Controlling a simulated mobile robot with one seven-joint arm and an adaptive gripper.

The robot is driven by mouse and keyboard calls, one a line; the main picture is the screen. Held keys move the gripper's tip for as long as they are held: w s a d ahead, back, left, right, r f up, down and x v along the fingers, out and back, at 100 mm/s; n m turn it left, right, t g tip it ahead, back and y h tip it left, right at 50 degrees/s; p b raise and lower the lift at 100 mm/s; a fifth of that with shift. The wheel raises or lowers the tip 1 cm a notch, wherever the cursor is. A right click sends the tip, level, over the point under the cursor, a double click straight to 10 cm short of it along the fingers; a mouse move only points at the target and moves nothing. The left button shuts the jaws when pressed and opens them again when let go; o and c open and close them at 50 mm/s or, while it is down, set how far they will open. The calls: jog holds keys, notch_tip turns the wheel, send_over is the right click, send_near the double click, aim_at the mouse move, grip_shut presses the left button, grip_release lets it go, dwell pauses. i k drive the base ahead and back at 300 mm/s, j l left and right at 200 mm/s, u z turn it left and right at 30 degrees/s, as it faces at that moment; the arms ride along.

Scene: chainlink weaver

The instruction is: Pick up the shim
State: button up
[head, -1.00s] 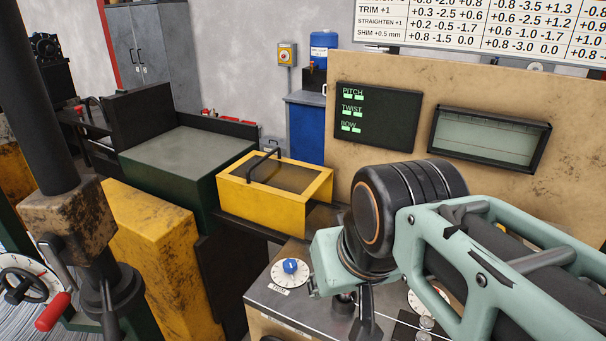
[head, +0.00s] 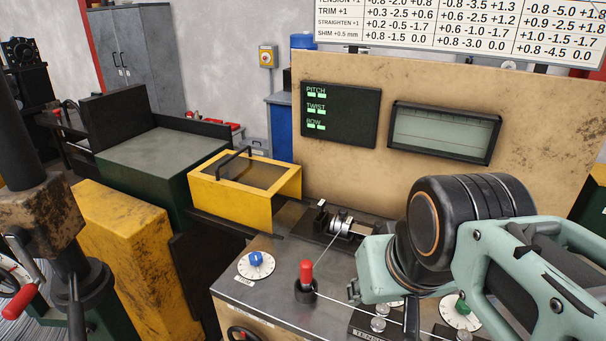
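I cannot pick out the shim in the head view. The word SHIM shows only as a row on the wall chart (head: 460,30). My arm comes in from the right, over the metal-topped control bench. My gripper (head: 412,316) points down below the pale green wrist; only a dark, narrow part of it shows. The wrist and the lower picture edge hide the rest, so its opening and anything between its fingers cannot be seen.
The bench carries a blue dial knob (head: 256,259), a red-topped lever (head: 306,274), a green knob (head: 462,306) and a metal roller mechanism (head: 342,226). A yellow guard box (head: 280,182) stands behind left. A tan panel holds a dark PITCH/TWIST/BOW display (head: 341,128).

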aim_at(321, 206)
jog(key=i+j+z, duration=0.1)
jog(key=j, duration=0.3)
jog(key=i+j, duration=0.2)
jog(key=j, duration=0.2)
jog(key=i+j+z, duration=0.15)
jog(key=j, duration=0.2)
jog(key=k+j+z, duration=0.15)
jog(key=z, duration=0.2)
jog(key=i+l+u, duration=0.1)
jog(key=u, duration=0.25)
jog(key=i, duration=0.05)
